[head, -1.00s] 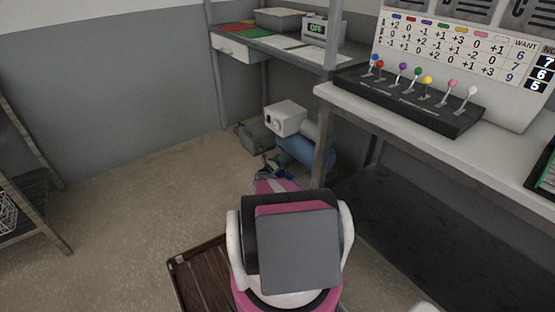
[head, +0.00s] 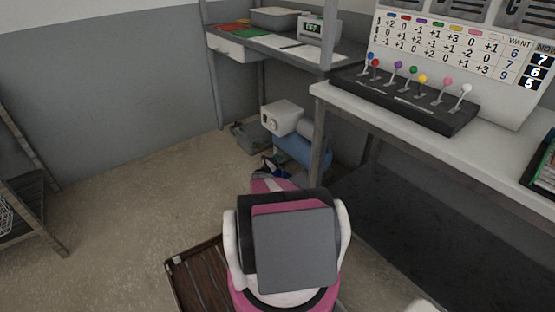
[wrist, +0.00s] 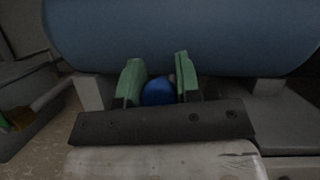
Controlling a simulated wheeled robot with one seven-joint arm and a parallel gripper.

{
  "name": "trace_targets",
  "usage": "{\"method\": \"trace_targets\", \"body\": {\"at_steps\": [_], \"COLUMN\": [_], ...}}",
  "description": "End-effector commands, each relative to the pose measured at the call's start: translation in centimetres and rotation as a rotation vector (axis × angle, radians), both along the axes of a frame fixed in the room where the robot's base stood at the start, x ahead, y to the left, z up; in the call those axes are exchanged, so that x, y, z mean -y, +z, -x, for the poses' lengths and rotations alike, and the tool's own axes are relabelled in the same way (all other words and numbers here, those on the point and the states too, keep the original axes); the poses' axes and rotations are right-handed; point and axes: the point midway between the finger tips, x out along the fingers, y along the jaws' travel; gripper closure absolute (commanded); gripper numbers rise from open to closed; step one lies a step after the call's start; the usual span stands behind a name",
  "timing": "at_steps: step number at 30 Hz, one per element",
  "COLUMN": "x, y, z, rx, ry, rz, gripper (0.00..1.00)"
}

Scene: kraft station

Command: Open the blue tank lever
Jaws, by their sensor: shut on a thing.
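The blue tank (wrist: 190,35) fills the top of the wrist view. In the head view it lies low under the shelf (head: 306,151), partly hidden by a table leg. A round blue knob (wrist: 158,92), which looks like the tank lever's end, sits below the tank between the green fingers of my gripper (wrist: 158,64). My gripper is shut on this knob. The rest of the lever is hidden, so its angle cannot be told. In the head view my gripper is small and partly hidden behind my arm.
A white box (head: 283,117) sits on the tank. A worktable (head: 335,98) with a panel of coloured levers (head: 405,97) stands at right. A wooden crate or pallet (head: 197,275) lies beside my arm, and a rack (head: 35,205) stands at left. Floor between is clear.

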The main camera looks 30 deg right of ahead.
Motion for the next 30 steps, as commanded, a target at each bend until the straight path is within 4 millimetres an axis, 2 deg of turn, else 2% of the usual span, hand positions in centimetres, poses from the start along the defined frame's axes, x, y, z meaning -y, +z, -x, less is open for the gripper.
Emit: {"method": "trace_targets", "body": {"at_steps": [1, 3, 12, 17, 23, 30], "x": [0.0, 0.0, -0.1, -0.8, -3.1, -7.3], "y": [-0.1, -0.1, 0.0, -0.3, -1.2, -3.0], "z": [0.3, 0.3, 0.1, 0.2, 0.6, 1.2], "rx": [0.001, 0.001, 0.0, -0.001, -0.001, -0.001], "ry": [-0.004, -0.004, -0.002, -0.001, -0.001, -0.001], "rz": [-0.002, -0.002, -0.001, 0.0, 0.0, -0.001], "gripper": [0.65, 0.44, 0.44, 0.44, 0.44, 0.44]}}
